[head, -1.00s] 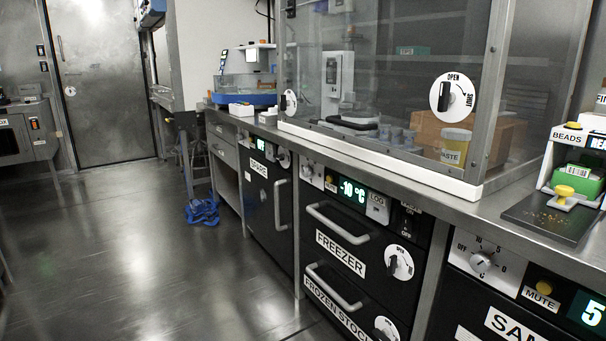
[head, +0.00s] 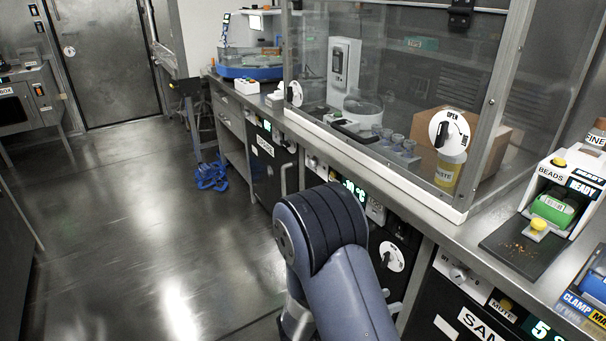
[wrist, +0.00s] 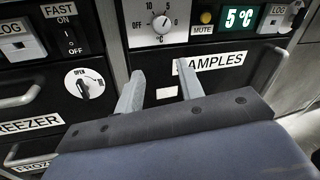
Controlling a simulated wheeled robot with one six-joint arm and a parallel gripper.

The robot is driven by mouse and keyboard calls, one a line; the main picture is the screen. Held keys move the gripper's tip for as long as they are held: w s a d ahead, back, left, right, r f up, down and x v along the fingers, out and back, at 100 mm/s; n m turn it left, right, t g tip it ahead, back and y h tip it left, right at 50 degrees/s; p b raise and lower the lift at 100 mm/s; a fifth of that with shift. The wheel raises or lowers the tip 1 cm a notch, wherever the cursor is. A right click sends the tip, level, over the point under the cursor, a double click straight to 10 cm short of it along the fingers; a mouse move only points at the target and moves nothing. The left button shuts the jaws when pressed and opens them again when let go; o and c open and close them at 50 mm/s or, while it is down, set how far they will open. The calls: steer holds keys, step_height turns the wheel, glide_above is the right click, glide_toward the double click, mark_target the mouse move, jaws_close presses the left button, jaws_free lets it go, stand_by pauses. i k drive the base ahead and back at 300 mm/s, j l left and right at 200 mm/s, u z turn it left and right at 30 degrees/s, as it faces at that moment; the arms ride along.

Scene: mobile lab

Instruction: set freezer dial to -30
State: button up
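The freezer's green display (head: 354,191) shows in the head view, partly covered by my arm; before, it read -10 °C. The freezer dial (head: 311,162) is on the white panel left of that display, too small to read its setting. The freezer dial is outside the wrist view, where the FREEZER label (wrist: 30,123) shows at left. My gripper (wrist: 159,68) is open and empty, its fingers spread in front of the SAMPLES unit and below that unit's dial (wrist: 162,23). In the head view my arm hides the gripper.
The SAMPLES display (wrist: 241,18) reads 5 °C beside a yellow MUTE button (wrist: 206,17). The freezer's round latch (wrist: 83,84) and drawer handles stick out at left. A glass enclosure (head: 390,90) stands on the counter above. Floor at left is open.

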mark_target(312, 162)
steer(key=i+j+u, duration=0.2)
steer(key=i, duration=0.7)
steer(key=i+j+u, duration=0.15)
steer(key=i, duration=0.75)
